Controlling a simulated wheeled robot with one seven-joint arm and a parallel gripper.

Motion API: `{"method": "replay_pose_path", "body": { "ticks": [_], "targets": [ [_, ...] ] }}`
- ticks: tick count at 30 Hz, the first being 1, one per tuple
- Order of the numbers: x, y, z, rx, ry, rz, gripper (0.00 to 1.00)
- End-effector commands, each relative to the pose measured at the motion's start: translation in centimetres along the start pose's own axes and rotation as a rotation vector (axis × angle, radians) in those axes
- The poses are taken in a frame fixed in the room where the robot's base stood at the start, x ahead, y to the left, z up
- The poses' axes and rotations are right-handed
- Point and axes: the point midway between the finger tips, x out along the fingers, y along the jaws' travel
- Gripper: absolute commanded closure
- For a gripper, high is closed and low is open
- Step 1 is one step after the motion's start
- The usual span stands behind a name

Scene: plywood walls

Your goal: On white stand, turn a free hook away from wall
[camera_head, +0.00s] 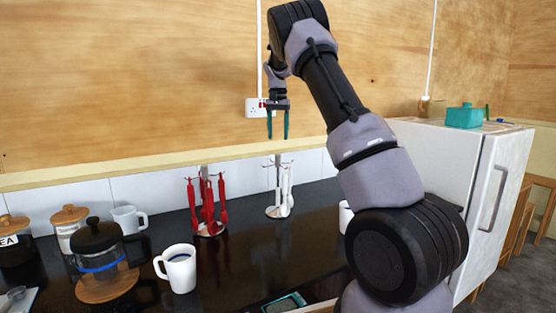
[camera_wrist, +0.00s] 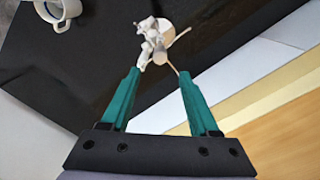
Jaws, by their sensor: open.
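The white stand (camera_head: 278,178) is upright on the dark counter, with a round base and small hooks at its top. White utensils (camera_head: 288,190) hang on its right side in the head view; a hook (camera_head: 267,164) on the left looks bare. My gripper (camera_head: 277,138) is open and empty, fingers pointing down, above the stand's top and apart from it. In the wrist view, the stand (camera_wrist: 161,57) shows from above, just beyond and between the teal fingertips of my gripper (camera_wrist: 160,73). Thin hooks (camera_wrist: 184,33) stick out, and white utensils (camera_wrist: 150,42) cluster at its left.
A stand with red utensils (camera_head: 207,200) is to the left. A white mug (camera_head: 179,268), a coffee press (camera_head: 98,255) and jars stand further left. The tiled, plywood wall (camera_head: 150,90) is close behind; a socket (camera_head: 254,108) is on it. A white fridge (camera_head: 480,180) stands right.

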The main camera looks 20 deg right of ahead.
Motion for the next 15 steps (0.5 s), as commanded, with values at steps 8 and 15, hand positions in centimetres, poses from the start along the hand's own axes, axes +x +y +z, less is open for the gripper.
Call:
{"method": "replay_pose_path", "body": {
  "ticks": [8, 15],
  "targets": [
    [4.8, 0.0, 0.1, -0.001, -0.003, 0.002, 0.39],
    [8.7, 0.0, 0.1, 0.0, -0.002, 0.0, 0.39]
  ]
}}
